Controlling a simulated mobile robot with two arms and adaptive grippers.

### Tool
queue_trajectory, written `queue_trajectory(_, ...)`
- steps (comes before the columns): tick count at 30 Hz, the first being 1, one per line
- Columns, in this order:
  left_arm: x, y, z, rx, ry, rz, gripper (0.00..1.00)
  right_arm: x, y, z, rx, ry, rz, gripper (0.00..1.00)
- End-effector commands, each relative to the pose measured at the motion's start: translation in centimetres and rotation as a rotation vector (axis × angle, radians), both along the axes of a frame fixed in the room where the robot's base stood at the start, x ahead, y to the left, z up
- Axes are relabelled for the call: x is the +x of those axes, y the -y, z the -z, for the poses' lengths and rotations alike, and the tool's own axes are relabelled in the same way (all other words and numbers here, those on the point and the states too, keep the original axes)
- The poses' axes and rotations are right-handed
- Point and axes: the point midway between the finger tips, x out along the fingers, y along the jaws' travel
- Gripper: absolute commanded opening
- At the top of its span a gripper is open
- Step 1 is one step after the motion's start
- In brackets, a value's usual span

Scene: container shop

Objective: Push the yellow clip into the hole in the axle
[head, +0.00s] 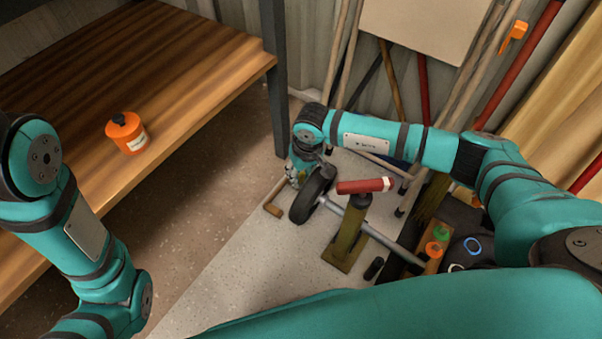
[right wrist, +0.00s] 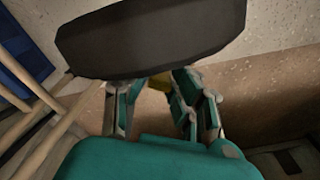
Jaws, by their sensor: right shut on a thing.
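The axle (head: 375,233) is a grey rod that runs from a black wheel (head: 312,194) down to the right, across an olive stand (head: 348,237). My right gripper (head: 294,178) reaches down beside the wheel, at the outer left side of it. In the right wrist view its fingers (right wrist: 160,100) are closed around a small yellow piece, the yellow clip (right wrist: 160,82), mostly hidden by fingers and wheel. The wheel (right wrist: 150,40) fills the top of that view, close to the fingertips. The hole in the axle is hidden. My left arm shows at the left, but its gripper is out of the picture.
A wooden bench (head: 190,70) with an orange pot (head: 127,133) is at the left. Poles lean on the back wall, and a tray with small items (head: 435,250) lies right. Floor left of the wheel is mostly clear.

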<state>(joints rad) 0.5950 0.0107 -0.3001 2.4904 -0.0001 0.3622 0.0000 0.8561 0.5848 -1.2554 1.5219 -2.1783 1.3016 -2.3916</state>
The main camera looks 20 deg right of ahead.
Motion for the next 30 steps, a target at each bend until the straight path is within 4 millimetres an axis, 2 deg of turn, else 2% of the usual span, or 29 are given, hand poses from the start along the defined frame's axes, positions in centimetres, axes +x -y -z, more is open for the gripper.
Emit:
queue_trajectory(5,0.0,0.0,0.0,0.000,0.000,0.000,0.40,0.0,0.0,0.0,0.000,0.000,0.000,0.09)
queue_trajectory(6,0.0,0.0,0.0,0.000,0.000,0.000,0.40,0.0,0.0,0.0,0.000,0.000,0.000,0.24)
queue_trajectory(12,0.0,0.0,0.0,0.000,0.000,0.000,0.40,0.0,0.0,0.0,0.000,0.000,0.000,0.50)
queue_trajectory(20,0.1,-0.1,0.0,-0.002,-0.006,0.000,0.40,0.0,0.0,-0.1,0.000,0.000,0.000,0.50)
queue_trajectory(23,0.1,-0.1,0.0,-0.002,-0.006,0.000,0.40,0.0,0.1,-0.6,0.000,0.002,0.000,0.50)
queue_trajectory(26,0.1,0.0,0.0,-0.002,-0.006,0.000,0.40,-0.1,0.2,-2.0,0.000,0.003,-0.001,0.50)
queue_trajectory(30,0.1,0.0,0.0,-0.001,-0.004,0.000,0.40,-0.4,0.4,-5.0,0.001,0.005,-0.001,0.50)
